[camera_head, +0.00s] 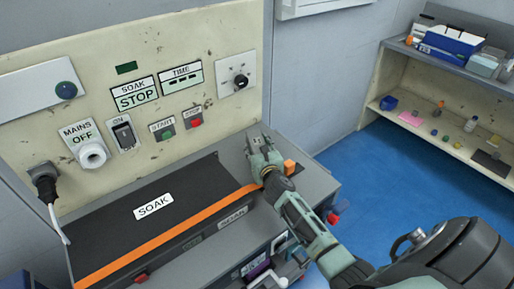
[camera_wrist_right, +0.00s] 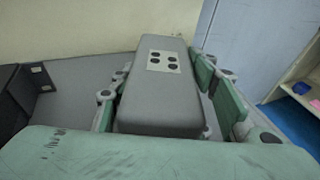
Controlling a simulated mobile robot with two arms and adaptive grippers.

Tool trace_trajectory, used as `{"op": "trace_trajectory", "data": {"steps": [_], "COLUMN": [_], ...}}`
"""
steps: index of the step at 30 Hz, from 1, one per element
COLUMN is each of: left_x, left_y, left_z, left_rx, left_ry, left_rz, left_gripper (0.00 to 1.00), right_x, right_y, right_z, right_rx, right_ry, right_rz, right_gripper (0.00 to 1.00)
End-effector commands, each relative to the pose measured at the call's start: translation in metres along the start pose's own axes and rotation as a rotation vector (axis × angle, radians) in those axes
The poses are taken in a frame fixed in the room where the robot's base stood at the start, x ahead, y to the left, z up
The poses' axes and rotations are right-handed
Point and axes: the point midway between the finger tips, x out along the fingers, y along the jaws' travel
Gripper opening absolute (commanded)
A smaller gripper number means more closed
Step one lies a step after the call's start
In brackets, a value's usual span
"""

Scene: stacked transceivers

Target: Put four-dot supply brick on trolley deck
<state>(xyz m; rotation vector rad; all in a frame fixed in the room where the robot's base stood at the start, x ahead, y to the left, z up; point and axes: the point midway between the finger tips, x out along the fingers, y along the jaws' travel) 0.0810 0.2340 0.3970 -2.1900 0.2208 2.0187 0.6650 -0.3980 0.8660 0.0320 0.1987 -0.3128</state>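The four-dot supply brick (camera_wrist_right: 148,95) is a grey block with a pale label bearing four dark dots, close up in the right wrist view. It lies between the two fingers of my right gripper (camera_wrist_right: 160,95), one along each side. Whether both fingers press on it is unclear. In the head view my right gripper (camera_head: 262,150) is over the right end of the grey bench top (camera_head: 316,184), by the panel; the brick is hard to make out there. I cannot pick out a trolley deck. My left gripper is not in view.
A black SOAK cover (camera_head: 110,225) with an orange edge lies left of the gripper. An orange block (camera_head: 290,167) is just right of it. The cream control panel (camera_head: 225,50) stands behind. A shelf (camera_head: 440,130) with small items is at far right, past clear blue floor (camera_head: 370,165).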

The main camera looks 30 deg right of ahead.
Motion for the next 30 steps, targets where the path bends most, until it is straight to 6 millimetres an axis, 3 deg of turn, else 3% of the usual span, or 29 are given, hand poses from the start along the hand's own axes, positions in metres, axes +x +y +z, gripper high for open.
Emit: {"op": "trace_trajectory", "data": {"steps": [14,20,30], "left_x": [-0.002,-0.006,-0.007], "left_y": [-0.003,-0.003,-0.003], "left_z": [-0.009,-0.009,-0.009], "left_rx": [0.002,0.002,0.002], "left_ry": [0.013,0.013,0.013], "left_rz": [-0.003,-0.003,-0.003], "left_gripper": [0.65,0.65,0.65], "right_x": [-0.003,-0.031,-0.097], "right_y": [0.0,0.0,0.0], "right_z": [0.002,0.002,0.001], "right_rx": [-0.001,-0.001,0.0], "right_ry": [0.001,0.002,0.002], "right_rz": [0.0,0.001,0.0], "right_gripper": [0.51,0.51,0.51]}}
